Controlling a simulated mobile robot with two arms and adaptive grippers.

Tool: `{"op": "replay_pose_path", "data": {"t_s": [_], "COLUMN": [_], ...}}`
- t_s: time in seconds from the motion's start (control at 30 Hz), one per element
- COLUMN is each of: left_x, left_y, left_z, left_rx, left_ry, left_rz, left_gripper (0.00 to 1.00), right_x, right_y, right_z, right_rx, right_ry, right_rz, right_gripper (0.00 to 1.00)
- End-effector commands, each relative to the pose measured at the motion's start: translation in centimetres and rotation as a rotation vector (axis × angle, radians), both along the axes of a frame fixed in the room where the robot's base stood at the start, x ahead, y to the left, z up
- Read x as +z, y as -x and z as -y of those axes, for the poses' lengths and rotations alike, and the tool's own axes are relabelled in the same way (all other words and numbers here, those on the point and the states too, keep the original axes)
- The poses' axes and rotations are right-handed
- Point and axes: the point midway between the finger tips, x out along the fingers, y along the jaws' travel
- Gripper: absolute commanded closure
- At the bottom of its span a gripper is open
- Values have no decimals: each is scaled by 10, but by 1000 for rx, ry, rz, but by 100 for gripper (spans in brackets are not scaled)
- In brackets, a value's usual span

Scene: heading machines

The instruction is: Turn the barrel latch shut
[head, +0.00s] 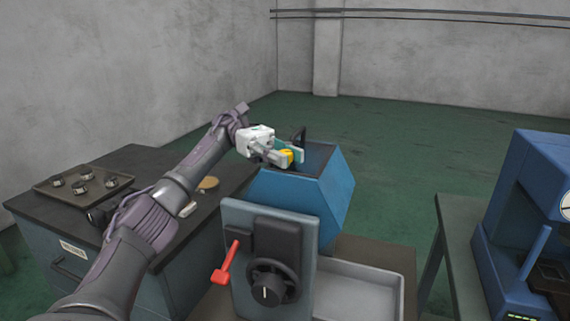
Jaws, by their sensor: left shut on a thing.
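The blue hexagonal barrel (338,190) stands behind a grey-blue machine panel at the centre. The barrel latch (290,157) shows as a small yellow part at its dark top. My left gripper (287,156) reaches over the barrel's top from the left and is shut on the latch. The fingers hide much of the latch, so its exact angle cannot be told. A dark upright loop stands just behind the fingers. My right gripper is not in view.
The panel (228,215) carries a red lever (225,264) and a black dial (267,289). A grey tray (358,292) is at its right. A dark-topped cabinet (140,160) with a tray of rings stands left; a blue machine (520,190) stands right.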

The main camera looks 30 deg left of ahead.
Motion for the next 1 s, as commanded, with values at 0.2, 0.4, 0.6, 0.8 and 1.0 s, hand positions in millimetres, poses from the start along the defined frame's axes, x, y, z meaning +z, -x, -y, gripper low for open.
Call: {"op": "replay_pose_path", "data": {"t_s": [0.2,0.4,0.6,0.8,1.0], "left_x": [-1,-1,-1,-1,0], "left_y": [0,0,0,0,0], "left_z": [0,1,1,0,0], "left_rx": [-25,-27,-27,-26,-24], "left_ry": [-1,-1,-1,0,0], "left_rz": [-2,-2,-2,-1,-1], "left_gripper": [100,100,61,44,44], "right_x": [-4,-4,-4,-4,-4], "right_y": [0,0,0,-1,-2], "right_z": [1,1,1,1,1], "right_rx": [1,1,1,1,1], "right_ry": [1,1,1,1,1], "right_rz": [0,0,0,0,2], "right_gripper": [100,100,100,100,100]}}
